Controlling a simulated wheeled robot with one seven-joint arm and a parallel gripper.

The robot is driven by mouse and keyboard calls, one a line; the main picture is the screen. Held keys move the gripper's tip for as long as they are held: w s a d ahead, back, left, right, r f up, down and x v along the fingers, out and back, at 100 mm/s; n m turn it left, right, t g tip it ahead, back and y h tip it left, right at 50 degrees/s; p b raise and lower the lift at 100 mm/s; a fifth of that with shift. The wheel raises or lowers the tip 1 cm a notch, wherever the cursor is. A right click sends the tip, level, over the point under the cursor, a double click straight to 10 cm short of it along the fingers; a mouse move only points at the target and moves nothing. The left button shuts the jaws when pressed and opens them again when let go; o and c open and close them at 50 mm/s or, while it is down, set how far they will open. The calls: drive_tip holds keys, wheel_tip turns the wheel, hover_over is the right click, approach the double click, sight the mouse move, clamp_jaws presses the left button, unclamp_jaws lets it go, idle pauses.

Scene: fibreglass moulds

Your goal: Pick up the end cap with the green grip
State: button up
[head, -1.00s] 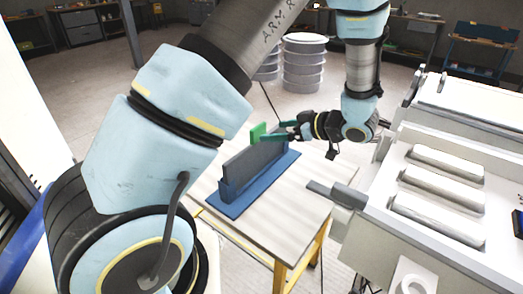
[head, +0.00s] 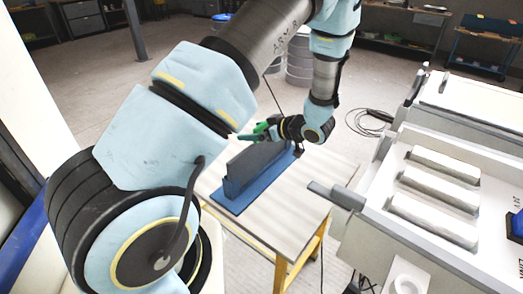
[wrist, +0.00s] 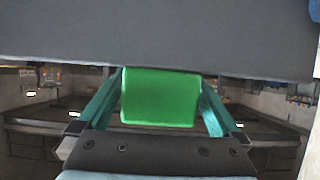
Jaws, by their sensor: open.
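The end cap is a dark grey upright slab (head: 252,163) standing on a blue base plate (head: 237,199) on a table. Its green grip (head: 262,128) shows at the slab's upper edge, partly covered by my gripper (head: 256,132). In the wrist view the grip is a bright green block (wrist: 160,97), with the grey slab (wrist: 160,40) across the top of the picture. My gripper's teal fingers (wrist: 160,76) are open, one on each side of the green block. I cannot tell whether either finger touches it.
The wooden-topped table (head: 285,222) has clear room in front and to the right of the base plate. A pale machine or tray with several light bars (head: 435,190) stands close on the right. White stacked tubs (head: 299,65) stand on the floor behind.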

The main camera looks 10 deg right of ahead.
drive_tip(key=shift+c, duration=0.4)
clamp_jaws()
idle(0.4)
